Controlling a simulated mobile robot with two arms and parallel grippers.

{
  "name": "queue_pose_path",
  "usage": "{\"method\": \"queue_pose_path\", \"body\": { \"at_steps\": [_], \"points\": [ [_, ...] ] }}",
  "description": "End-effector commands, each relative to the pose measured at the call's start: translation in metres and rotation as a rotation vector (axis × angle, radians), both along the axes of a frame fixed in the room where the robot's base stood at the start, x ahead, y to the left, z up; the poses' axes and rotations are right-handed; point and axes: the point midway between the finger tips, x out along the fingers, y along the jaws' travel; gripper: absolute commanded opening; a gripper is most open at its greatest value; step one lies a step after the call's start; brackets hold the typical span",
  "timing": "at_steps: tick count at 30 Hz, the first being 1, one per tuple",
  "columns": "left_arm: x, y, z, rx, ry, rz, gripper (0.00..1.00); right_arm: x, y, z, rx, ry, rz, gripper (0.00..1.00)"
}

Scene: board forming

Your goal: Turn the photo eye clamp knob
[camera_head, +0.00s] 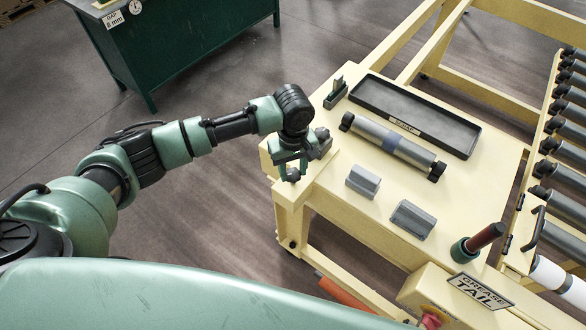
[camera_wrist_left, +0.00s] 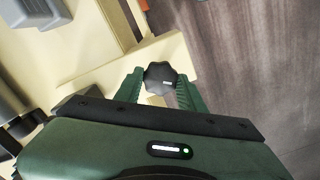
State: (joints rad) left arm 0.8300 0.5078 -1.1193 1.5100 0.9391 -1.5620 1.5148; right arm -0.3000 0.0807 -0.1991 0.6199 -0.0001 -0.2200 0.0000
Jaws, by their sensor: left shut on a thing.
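The clamp knob (camera_wrist_left: 160,78) is a dark, lobed knob with a small pale mark, at the middle of the left wrist view. The two green fingers of my left gripper (camera_wrist_left: 160,92) stand on either side of it and are shut on it. In the head view my left gripper (camera_head: 291,170) is at the near left corner of the cream table, pointing down. There the knob (camera_head: 293,175) shows small and dark between the fingertips. The photo eye itself cannot be made out clearly. My right gripper is not in view.
A roller conveyor (camera_head: 560,150) lies beyond. Floor is open left of the table.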

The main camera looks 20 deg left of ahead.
Motion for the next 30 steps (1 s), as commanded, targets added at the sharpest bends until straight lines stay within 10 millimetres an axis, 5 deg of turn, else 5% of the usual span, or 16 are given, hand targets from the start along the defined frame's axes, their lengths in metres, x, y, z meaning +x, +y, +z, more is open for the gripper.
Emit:
{"method": "queue_pose_path", "body": {
  "at_steps": [30],
  "points": [
    [0.0007, -0.0004, 0.0012, -0.001, -0.002, -0.866, 0.0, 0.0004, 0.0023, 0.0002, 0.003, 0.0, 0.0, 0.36]
  ]
}}
